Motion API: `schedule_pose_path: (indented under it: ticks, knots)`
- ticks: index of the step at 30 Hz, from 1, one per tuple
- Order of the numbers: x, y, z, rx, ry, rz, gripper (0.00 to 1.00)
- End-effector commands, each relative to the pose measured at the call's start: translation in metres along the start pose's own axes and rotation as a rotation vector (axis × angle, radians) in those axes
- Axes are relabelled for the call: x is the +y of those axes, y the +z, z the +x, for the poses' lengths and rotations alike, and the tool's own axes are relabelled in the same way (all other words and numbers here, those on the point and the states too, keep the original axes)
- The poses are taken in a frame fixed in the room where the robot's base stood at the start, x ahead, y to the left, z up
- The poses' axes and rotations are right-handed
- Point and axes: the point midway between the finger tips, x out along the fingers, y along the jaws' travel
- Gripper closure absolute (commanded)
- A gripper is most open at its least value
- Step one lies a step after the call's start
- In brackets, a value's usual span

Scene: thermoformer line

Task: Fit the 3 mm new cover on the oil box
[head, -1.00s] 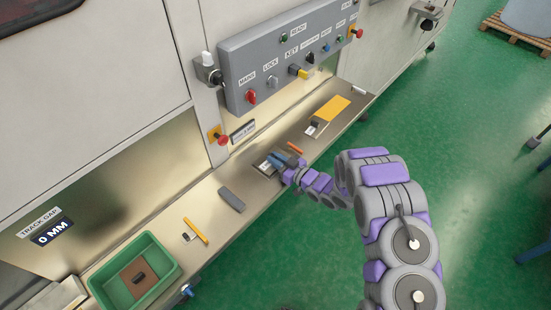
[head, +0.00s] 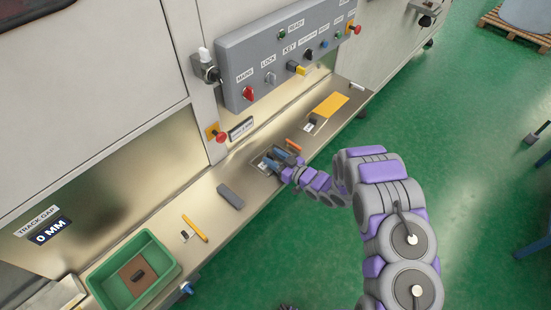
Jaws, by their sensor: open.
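A flat grey block (head: 230,196) lies on the ledge to the left of my gripper. No cover can be made out for certain, and no 3 mm marking is readable.
A green bin (head: 167,251) with a brown pad and a small dark piece stands at the ledge's left end. A yellow-orange stick (head: 195,228), an orange piece (head: 294,145) and a yellow plate (head: 331,104) lie along the ledge. The control panel (head: 262,62) overhangs behind.

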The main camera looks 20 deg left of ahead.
Motion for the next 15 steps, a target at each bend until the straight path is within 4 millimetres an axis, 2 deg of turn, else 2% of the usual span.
schedule_pose_path:
  ticks: [4,7,15]
  knots:
    - [0.001,0.0,-0.007,-0.002,0.001,0.001,0.53]
    - [0.001,0.0,-0.021,-0.002,0.002,0.003,0.53]
    - [0.002,0.0,-0.079,-0.003,0.005,0.002,0.53]
